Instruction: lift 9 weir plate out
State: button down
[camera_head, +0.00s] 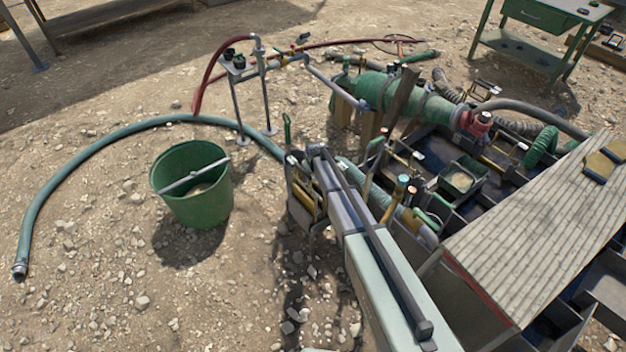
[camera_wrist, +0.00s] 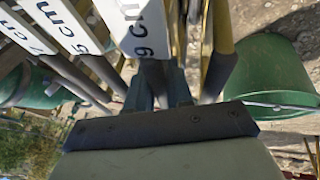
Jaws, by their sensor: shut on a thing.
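In the head view my gripper (camera_head: 316,155) is at the plate rack (camera_head: 303,212), where yellow plate edges show. The held plate's far end is out of the wrist picture. I cannot tell whether it is clear of the rack.
A green bucket (camera_head: 190,205) with a rod across it stands left of the rack; it also shows in the wrist view (camera_wrist: 272,75). The dark mud tank (camera_head: 490,210) with pipes lies to the right, beside a plank deck (camera_head: 545,225). A green hose (camera_head: 75,165) curves over open gravel.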

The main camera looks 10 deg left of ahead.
notch_tip(320, 180, up, 28)
jog(key=shift+r, duration=0.15)
dwell(0.3)
jog(key=shift+r, duration=0.1)
